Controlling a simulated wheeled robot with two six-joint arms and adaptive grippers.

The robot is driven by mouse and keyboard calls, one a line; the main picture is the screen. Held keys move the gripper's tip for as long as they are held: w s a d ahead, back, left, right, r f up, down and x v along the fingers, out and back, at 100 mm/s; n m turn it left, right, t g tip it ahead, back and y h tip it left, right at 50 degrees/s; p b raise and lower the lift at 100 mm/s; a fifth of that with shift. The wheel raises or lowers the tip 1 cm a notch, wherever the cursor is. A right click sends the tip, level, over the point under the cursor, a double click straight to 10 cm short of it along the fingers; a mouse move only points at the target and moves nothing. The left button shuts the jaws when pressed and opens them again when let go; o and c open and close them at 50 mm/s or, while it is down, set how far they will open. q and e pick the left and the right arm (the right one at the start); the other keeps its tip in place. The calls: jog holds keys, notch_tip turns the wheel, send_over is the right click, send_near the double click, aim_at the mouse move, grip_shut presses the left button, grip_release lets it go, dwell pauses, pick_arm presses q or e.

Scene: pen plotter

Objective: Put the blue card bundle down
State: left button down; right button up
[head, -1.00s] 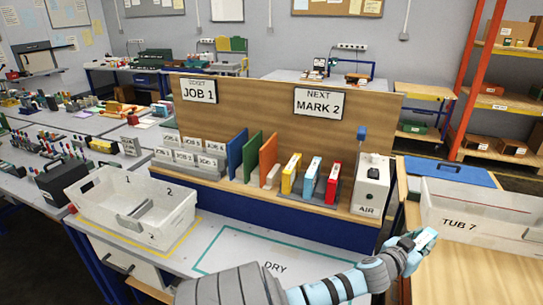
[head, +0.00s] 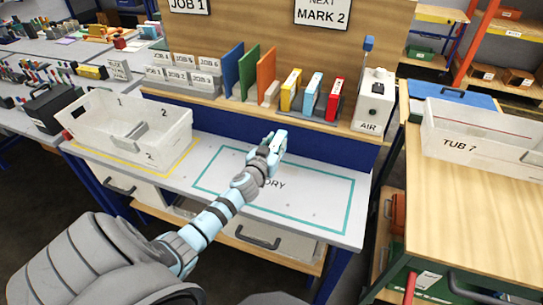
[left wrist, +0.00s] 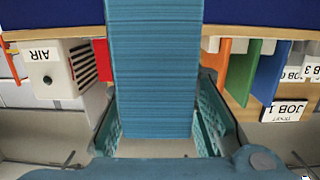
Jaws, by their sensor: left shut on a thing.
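The blue card bundle (left wrist: 155,70) is a thick stack of blue layers in the left wrist view, running up from between the fingers. My left gripper (head: 272,150) is shut on it, with a teal finger on each side. In the head view the gripper is over the teal-outlined DRY area (head: 310,205) of the grey bench, and the bundle is mostly hidden by the gripper. I cannot tell whether the bundle touches the bench. My right gripper is not in view.
A white two-part tray (head: 90,125) stands left of the DRY area. Behind is a wooden shelf with coloured card holders (head: 290,92) and the AIR box (head: 374,100). TUB 7 (head: 470,145) is on the right table. The DRY area's right part is clear.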

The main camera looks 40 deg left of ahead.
pick_arm(q)
notch_tip(320, 180, down, 12)
jog(key=b, duration=0.7)
jog(key=shift+s+a, duration=0.1)
jog(key=shift+r, duration=0.15)
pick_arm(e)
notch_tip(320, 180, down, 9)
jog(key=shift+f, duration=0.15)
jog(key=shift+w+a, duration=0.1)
pick_arm(q)
jog(key=c, duration=1.3)
grip_release()
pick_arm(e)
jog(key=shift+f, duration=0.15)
